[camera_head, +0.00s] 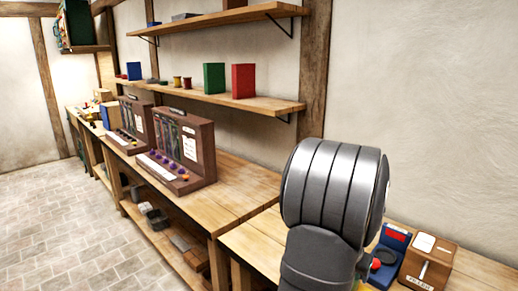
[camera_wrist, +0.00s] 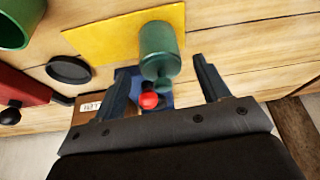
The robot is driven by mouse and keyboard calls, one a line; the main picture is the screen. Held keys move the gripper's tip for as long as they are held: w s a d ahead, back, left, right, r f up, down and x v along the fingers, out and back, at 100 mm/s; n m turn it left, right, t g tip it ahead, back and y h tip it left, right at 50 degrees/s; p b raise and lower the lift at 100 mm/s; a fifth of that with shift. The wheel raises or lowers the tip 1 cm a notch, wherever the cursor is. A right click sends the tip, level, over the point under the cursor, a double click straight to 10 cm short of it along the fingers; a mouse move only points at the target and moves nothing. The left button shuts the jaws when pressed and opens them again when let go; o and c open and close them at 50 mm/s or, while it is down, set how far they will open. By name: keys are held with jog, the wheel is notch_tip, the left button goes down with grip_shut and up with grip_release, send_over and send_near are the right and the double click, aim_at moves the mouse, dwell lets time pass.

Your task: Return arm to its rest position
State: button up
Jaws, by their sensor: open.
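My gripper (camera_wrist: 168,95) shows in the wrist view with its two dark fingers spread apart. A green cylinder (camera_wrist: 158,45) stands on or over a yellow mat (camera_wrist: 95,40) beyond the fingertips; I cannot tell how near it is to them. A blue item with a red ball (camera_wrist: 149,100) shows between the fingers, lower down. In the head view my grey arm covers part of the bench at the right, and my gripper is hidden there.
In the head view a blue device (camera_head: 391,243) and a brown box (camera_head: 427,262) stand right of my arm. A wall shelf (camera_head: 265,104) holds books. A black disc (camera_wrist: 70,70) and green container (camera_wrist: 18,22) lie nearby.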

jog(key=v, duration=0.7)
jog(key=x, duration=1.1)
jog(key=shift+f, duration=0.1)
jog(key=shift+w+d, duration=0.1)
jog(key=shift+w, duration=0.05)
notch_tip(320, 180, up, 3)
jog(key=shift+r, duration=0.2)
jog(key=shift+s+d+r, duration=0.4)
jog(key=shift+s+r, duration=0.25)
jog(key=shift+s, duration=0.2)
jog(key=shift+s+d+r, duration=0.1)
jog(key=shift+s+r, duration=0.05)
jog(key=shift+s, duration=0.05)
